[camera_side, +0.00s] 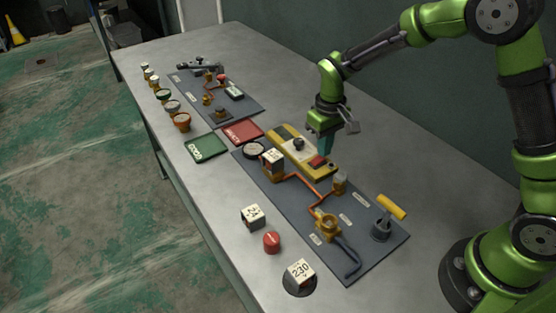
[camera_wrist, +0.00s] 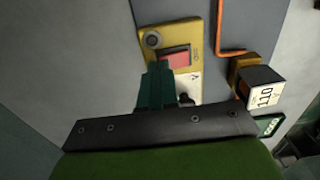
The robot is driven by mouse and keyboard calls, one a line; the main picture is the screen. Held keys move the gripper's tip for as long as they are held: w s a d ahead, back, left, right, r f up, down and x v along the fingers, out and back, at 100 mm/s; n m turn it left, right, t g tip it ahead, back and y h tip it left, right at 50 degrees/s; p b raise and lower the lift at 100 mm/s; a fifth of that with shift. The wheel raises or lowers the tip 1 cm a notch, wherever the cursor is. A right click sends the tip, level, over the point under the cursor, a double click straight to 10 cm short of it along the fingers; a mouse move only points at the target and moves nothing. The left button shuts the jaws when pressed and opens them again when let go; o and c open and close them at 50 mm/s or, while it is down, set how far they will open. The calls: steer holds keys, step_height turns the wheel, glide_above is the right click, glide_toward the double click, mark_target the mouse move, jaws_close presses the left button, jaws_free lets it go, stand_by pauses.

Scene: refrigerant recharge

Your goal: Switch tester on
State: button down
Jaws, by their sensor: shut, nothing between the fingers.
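The tester (camera_side: 288,137) is a yellow box with a white panel, a black knob (camera_side: 298,143) and a red rocker switch (camera_side: 318,161), lying on the dark grey mat. In the wrist view the red switch (camera_wrist: 176,58) sits on the tester's yellow face (camera_wrist: 208,85). My gripper (camera_side: 325,150) points down over the tester, with its teal fingers shut and empty. In the wrist view the fingertips (camera_wrist: 159,66) reach the near edge of the red switch and hide part of it. I cannot tell whether they touch it or which way the switch is tilted.
A block marked 110 (camera_wrist: 262,92) stands beside the tester. Copper pipe (camera_side: 312,188), brass fittings and a yellow-handled part (camera_side: 390,208) share the mat (camera_side: 375,255). Green (camera_side: 206,147) and red (camera_side: 243,132) cards lie left. The bench behind the tester is clear.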

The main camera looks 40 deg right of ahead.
steer(key=shift+f, duration=0.5)
stand_by(0.7)
steer(key=shift+r, duration=3.05)
steer(key=s+r+m+t+y, duration=0.1)
steer(key=s+r+m+t, duration=0.1)
steer(key=s+r, duration=0.5)
steer(key=s+d+r+m+t+y, duration=0.1)
steer(key=s+r+t, duration=0.4)
steer(key=s, duration=0.7)
steer(key=shift+s+d+r+m, duration=0.3)
steer(key=shift+s+r+m, duration=0.15)
steer(key=shift+r, duration=0.65)
